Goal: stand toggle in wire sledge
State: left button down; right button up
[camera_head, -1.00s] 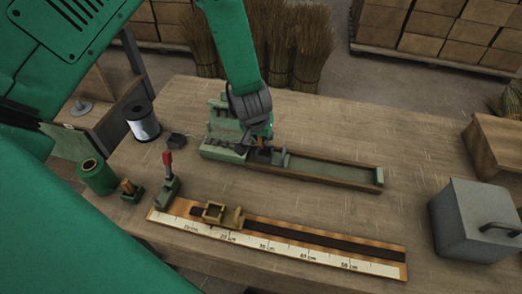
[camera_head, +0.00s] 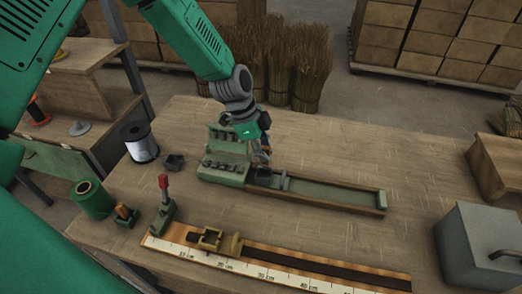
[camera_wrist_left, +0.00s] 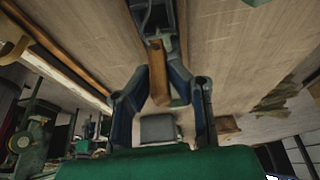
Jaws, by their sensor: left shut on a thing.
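My left gripper (camera_head: 262,157) is over the left end of the long green track on the bench. In the left wrist view the gripper (camera_wrist_left: 158,70) is shut on a brown wooden toggle (camera_wrist_left: 158,85), which shows between its fingers. A small dark block, apparently the wire sledge (camera_head: 262,178), sits in the track just below the fingertips. The head view is too small to tell whether the toggle touches it. My right gripper is not in view.
A green machine base (camera_head: 221,172) adjoins the track. A red-handled lever (camera_head: 164,200), a green spool (camera_head: 92,199) and a wire reel (camera_head: 140,145) stand left. A ruler board (camera_head: 300,270) lies in front. A grey box (camera_head: 485,245) stands right.

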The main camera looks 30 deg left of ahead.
aim_at(264, 163)
pick_arm(q)
jog(key=shift+b+x, duration=0.85)
jog(key=shift+x, duration=0.35)
jog(key=a+f+b, duration=0.1)
jog(key=a+f, duration=0.1)
jog(key=f, duration=0.1)
jog(key=shift+b, duration=0.4)
jog(key=shift+s+a+f, duration=0.1)
jog(key=shift+a+f, duration=0.15)
jog(key=shift+f, duration=0.1)
jog(key=shift+d, duration=0.3)
jog(key=shift+d+r, duration=0.25)
jog(key=shift+d, duration=0.4)
jog(key=shift+a+f, duration=0.15)
jog(key=shift+a, duration=0.65)
jog(key=shift+d, duration=0.5)
jog(key=shift+a, duration=0.5)
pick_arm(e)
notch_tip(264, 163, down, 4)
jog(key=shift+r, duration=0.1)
pick_arm(q)
jog(key=shift+d, duration=0.15)
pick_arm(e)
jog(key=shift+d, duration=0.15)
